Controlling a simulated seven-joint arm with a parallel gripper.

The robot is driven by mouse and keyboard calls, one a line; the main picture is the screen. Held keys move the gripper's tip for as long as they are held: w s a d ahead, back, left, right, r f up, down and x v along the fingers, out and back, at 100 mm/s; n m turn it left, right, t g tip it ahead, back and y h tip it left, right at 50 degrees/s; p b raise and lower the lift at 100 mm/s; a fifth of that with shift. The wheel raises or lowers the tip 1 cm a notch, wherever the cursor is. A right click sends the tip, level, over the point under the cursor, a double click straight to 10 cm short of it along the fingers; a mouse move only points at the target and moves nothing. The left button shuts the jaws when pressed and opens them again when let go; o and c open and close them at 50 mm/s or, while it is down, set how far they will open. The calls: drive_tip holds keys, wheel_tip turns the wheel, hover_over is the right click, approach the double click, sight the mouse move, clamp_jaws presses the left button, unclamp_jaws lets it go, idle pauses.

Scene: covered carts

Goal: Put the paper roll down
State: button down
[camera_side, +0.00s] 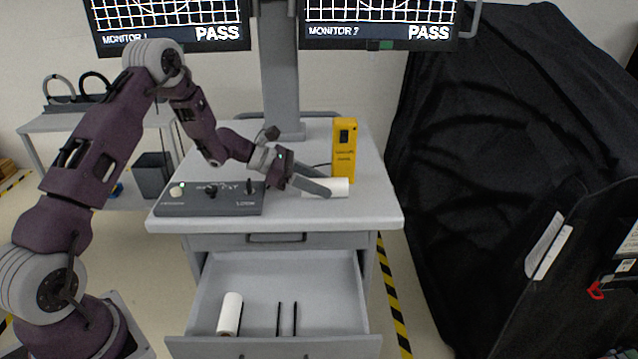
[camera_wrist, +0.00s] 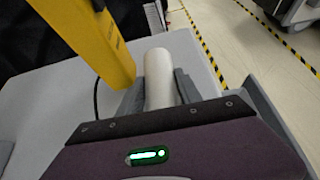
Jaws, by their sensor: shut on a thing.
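In the wrist view the roll (camera_wrist: 158,80) stands out between the two grey fingers (camera_wrist: 158,92). The roll is at or very near the cart top (camera_side: 370,208); I cannot tell if it touches. A second white roll (camera_side: 230,313) is in the open drawer at the left.
A yellow box (camera_side: 344,150) stands close behind the held roll. A grey control box (camera_side: 210,198) with knobs sits at the left of the cart top. The open drawer (camera_side: 320,275) also holds two thin black sticks (camera_side: 287,318). A black-covered cart (camera_side: 490,180) stands at right.

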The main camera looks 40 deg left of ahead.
drive_tip(key=c, duration=0.8)
unclamp_jaws()
drive_tip(key=shift+f, duration=0.1)
